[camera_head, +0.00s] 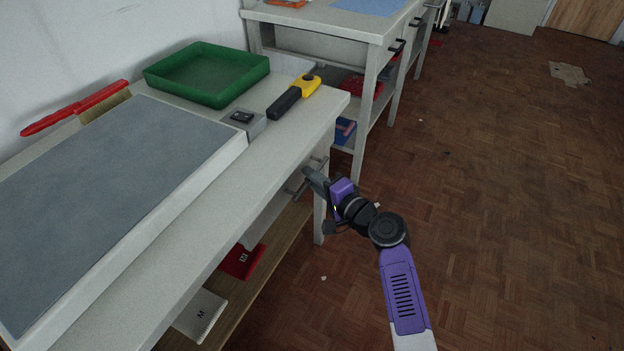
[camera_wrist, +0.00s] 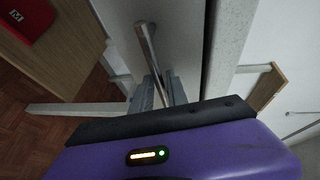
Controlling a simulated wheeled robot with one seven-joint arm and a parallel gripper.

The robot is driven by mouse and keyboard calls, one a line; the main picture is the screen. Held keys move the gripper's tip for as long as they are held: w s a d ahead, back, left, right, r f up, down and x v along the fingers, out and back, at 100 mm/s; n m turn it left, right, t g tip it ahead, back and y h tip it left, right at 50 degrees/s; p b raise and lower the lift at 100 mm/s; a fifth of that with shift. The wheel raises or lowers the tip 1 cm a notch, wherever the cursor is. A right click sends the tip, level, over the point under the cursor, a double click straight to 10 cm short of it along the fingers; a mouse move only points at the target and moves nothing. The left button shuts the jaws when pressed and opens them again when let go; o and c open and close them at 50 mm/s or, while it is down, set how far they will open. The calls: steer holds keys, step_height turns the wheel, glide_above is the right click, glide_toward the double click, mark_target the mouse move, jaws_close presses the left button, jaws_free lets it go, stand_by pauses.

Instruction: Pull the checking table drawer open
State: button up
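The checking table (camera_head: 215,215) is the pale table at the left. Its drawer (camera_head: 268,217) is under the top at the near right end, and its front looks close to the table's edge. A metal bar handle (camera_head: 293,190) sits on the drawer front; it also shows in the wrist view (camera_wrist: 146,38). My gripper (camera_head: 309,178) is at this handle. In the wrist view, my two grey fingers (camera_wrist: 163,92) are close together on either side of the bar and look shut on it. The exact contact is partly hidden by my gripper body.
On the table are a grey mat board (camera_head: 100,190), a green tray (camera_head: 207,75), a red-handled brush (camera_head: 85,103), a small grey box (camera_head: 243,122) and a yellow-black tool (camera_head: 295,95). Red (camera_head: 243,262) and white (camera_head: 200,314) packets lie on the lower shelf.

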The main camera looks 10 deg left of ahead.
steer(key=shift+w+a, duration=0.1)
steer(key=shift+a, duration=0.05)
jaws_close()
stand_by(1.4)
